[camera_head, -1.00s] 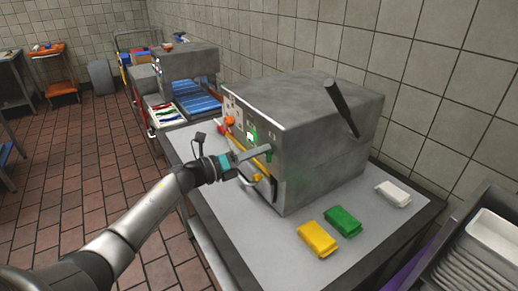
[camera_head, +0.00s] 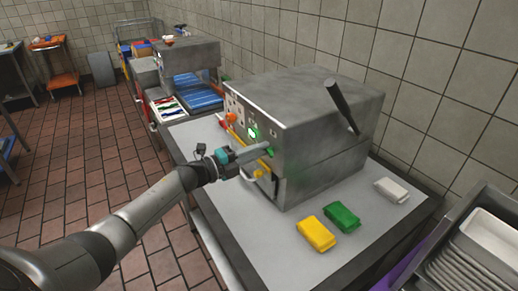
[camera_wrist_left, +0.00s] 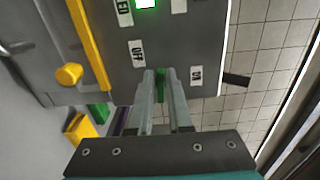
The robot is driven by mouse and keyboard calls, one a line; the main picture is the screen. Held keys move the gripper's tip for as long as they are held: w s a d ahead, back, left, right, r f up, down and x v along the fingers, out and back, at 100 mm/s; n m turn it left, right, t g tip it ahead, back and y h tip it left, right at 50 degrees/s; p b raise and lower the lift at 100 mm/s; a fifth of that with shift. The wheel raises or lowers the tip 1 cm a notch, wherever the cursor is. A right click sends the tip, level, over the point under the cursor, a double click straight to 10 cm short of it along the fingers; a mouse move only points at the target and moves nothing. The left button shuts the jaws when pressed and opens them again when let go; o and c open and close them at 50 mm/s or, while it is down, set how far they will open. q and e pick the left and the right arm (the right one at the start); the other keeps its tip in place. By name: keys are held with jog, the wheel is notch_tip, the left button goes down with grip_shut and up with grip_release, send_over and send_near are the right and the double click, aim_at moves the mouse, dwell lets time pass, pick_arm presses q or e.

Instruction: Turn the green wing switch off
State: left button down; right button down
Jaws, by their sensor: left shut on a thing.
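The grey metal machine (camera_head: 310,110) stands on the table. Its front panel has a green wing switch (camera_wrist_left: 160,86), an OFF label (camera_wrist_left: 137,53) and an ON label (camera_wrist_left: 196,75). My left gripper (camera_head: 268,149) reaches the panel from the left. In the left wrist view its two fingers (camera_wrist_left: 161,82) are shut around the green switch, one on each side. The fingers partly hide the switch, so its exact angle is hard to tell. A green lamp (camera_head: 253,133) glows on the panel, and it also shows in the left wrist view (camera_wrist_left: 146,3). My right gripper is not in view.
A yellow bar with a knob (camera_wrist_left: 69,74) is beside the switch. A black lever (camera_head: 341,105) sticks up from the machine. Yellow (camera_head: 315,233), green (camera_head: 342,216) and white (camera_head: 392,190) packs lie on the table. A tray rack (camera_head: 485,245) stands at right.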

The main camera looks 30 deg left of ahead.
pick_arm(q)
jog(key=shift+f, duration=0.2)
dwell(0.3)
jog(key=c, duration=0.9)
grip_release()
jog(key=shift+r, duration=0.1)
jog(key=shift+c, duration=0.2)
jog(key=shift+s, duration=0.1)
jog(key=v, duration=1.5)
jog(key=shift+o, duration=0.3)
jog(key=shift+a, duration=0.1)
